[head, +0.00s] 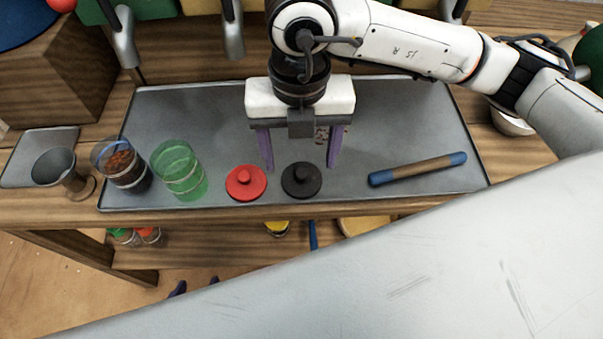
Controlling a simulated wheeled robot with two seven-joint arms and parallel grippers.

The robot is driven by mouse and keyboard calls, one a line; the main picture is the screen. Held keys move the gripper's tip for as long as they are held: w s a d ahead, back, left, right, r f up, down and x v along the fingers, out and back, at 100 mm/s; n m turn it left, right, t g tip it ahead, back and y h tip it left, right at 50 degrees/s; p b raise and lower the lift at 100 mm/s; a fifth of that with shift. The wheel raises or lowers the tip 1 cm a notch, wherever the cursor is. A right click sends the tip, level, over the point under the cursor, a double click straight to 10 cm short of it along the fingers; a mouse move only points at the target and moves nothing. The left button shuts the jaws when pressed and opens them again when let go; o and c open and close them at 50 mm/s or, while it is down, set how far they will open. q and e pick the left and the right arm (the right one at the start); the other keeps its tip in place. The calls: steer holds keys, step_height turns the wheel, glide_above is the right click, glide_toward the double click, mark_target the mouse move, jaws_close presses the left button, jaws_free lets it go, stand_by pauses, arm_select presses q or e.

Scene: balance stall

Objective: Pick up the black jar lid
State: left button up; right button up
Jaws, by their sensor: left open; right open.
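The black jar lid (301,184) lies flat on the grey tray (400,125), its round knob facing up. My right gripper (301,166), with two purple fingers, comes in on the arm from the right. It is open and points down, its fingers spread to either side of the lid's knob in the picture. The lid shows fully and no finger hides it; I cannot tell the exact height of the fingertips above the tray. My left gripper is not in view.
A red lid (245,185) lies just left of the black one. A green jar (181,174) and a jar with brown contents (122,166) stand further left, near a metal cup (62,172). A blue-ended rod (417,169) lies on the right.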

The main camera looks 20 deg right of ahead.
mark_target(302, 173)
steer(key=f, duration=0.4)
steer(key=shift+s+d+f, duration=0.1)
steer(key=shift+s+f, duration=0.1)
steer(key=shift+f, duration=0.2)
steer(key=c, duration=0.8)
